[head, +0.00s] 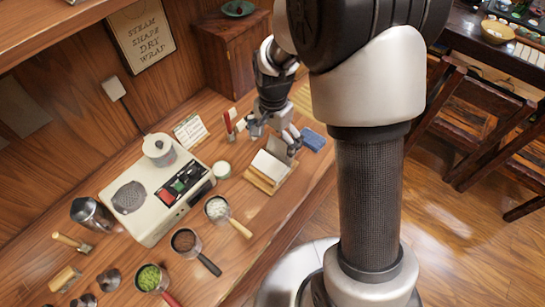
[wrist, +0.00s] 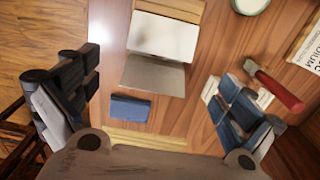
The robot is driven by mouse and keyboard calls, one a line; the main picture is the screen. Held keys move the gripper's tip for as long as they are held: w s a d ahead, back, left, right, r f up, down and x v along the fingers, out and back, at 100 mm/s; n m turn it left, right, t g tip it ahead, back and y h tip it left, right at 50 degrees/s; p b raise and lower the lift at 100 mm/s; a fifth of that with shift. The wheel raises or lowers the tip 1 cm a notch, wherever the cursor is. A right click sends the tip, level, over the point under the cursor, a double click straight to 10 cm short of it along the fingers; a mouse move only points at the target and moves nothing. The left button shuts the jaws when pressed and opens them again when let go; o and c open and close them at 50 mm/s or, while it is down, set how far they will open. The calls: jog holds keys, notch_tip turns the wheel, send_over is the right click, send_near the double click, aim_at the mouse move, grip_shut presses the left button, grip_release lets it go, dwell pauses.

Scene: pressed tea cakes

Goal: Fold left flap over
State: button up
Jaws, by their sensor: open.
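A sheet of white wrapping paper (head: 270,166) lies on a wooden board (head: 262,184) near the counter's front edge. A grey flap (head: 281,149) rises at its far side. In the wrist view the white paper (wrist: 163,37) is at the top middle, with the grey flap (wrist: 152,75) folded out below it. My gripper (head: 274,136) is open and empty, above and just beyond the flap. In the wrist view its fingers (wrist: 157,78) are spread wide on either side of the flap, apart from it. I cannot see a tea cake or tell which flap is the left one.
A blue block (head: 313,139) lies right of the board; it also shows in the wrist view (wrist: 130,107). A red-handled tool (wrist: 275,88) lies near the right finger. A white jar (head: 221,169), a machine with buttons (head: 160,188) and several handled cups stand left.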

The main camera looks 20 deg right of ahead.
aim_at(273, 158)
notch_tip(273, 158, down, 7)
jog(key=shift+f+b, duration=0.1)
jog(key=shift+b, duration=0.8)
jog(key=shift+c, duration=0.4)
jog(key=c, duration=0.9)
jog(key=shift+w+d+f+g+y+p, duration=0.1)
jog(key=shift+d+f+g+y+p, duration=0.1)
jog(key=shift+g+y+p, duration=0.45)
jog(key=shift+c, duration=0.4)
jog(key=shift+f+t, duration=0.1)
jog(key=shift+t, duration=0.15)
jog(key=c, duration=0.9)
jog(key=o, duration=1.5)
jog(key=shift+a, duration=0.1)
jog(key=o, duration=0.5)
jog(key=shift+c, duration=0.2)
